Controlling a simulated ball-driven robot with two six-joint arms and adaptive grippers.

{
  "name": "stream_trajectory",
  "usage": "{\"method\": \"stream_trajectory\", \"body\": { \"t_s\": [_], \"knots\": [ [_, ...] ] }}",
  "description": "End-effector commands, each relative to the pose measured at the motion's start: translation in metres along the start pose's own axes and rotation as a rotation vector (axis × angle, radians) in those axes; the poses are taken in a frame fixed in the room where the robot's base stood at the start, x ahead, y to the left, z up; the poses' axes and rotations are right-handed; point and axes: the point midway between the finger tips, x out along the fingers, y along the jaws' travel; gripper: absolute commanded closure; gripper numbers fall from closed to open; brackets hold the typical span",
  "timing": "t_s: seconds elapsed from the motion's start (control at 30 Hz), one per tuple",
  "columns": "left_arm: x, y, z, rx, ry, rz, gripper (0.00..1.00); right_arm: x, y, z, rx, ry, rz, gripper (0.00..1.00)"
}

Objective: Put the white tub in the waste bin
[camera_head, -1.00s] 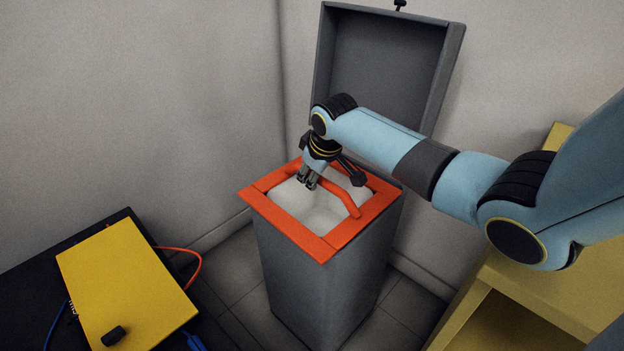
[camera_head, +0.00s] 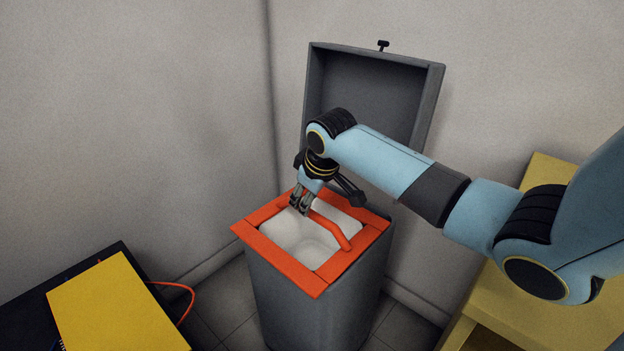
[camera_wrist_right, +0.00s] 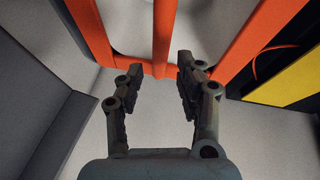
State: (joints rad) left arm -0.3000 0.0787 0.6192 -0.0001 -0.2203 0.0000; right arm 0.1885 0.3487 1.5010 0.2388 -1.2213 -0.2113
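The waste bin (camera_head: 315,300) is a grey upright box with an orange rim (camera_head: 275,262) and its grey lid (camera_head: 375,95) open at the back. Whitish surfaces (camera_head: 298,236) fill its opening, with an orange bar (camera_head: 332,230) across them. I cannot tell whether this white is the tub or a bin liner; no separate white tub shows elsewhere. My right gripper (camera_head: 300,210) points down over the back left of the opening. My left gripper is out of view.
A yellow box (camera_head: 115,310) lies on a dark surface at lower left, with a red cable (camera_head: 185,295) beside it. A yellow shelf unit (camera_head: 545,310) stands at the right, under my right arm. Walls close off the back and left of the bin.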

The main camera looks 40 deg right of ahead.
Motion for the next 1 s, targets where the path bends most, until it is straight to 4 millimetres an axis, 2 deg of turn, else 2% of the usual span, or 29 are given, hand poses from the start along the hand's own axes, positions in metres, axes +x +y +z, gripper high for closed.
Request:
{"method": "stream_trajectory", "body": {
  "t_s": [0.03, 0.1, 0.3, 0.47, 1.0],
  "knots": [
    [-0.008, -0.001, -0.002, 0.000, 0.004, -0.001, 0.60, -0.016, 0.001, -0.002, -0.002, 0.002, 0.001, 0.64],
    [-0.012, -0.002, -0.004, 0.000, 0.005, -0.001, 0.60, -0.030, 0.001, -0.002, -0.002, 0.002, 0.001, 0.64],
    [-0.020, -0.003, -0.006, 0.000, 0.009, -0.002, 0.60, -0.057, 0.000, 0.000, -0.001, 0.000, 0.000, 0.64],
    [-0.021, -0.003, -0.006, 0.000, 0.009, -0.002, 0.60, -0.062, 0.000, 0.000, 0.000, -0.001, -0.001, 0.64],
    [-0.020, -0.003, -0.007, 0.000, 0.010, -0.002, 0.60, -0.062, 0.000, 0.000, 0.000, -0.001, -0.001, 0.64]
  ]
}}
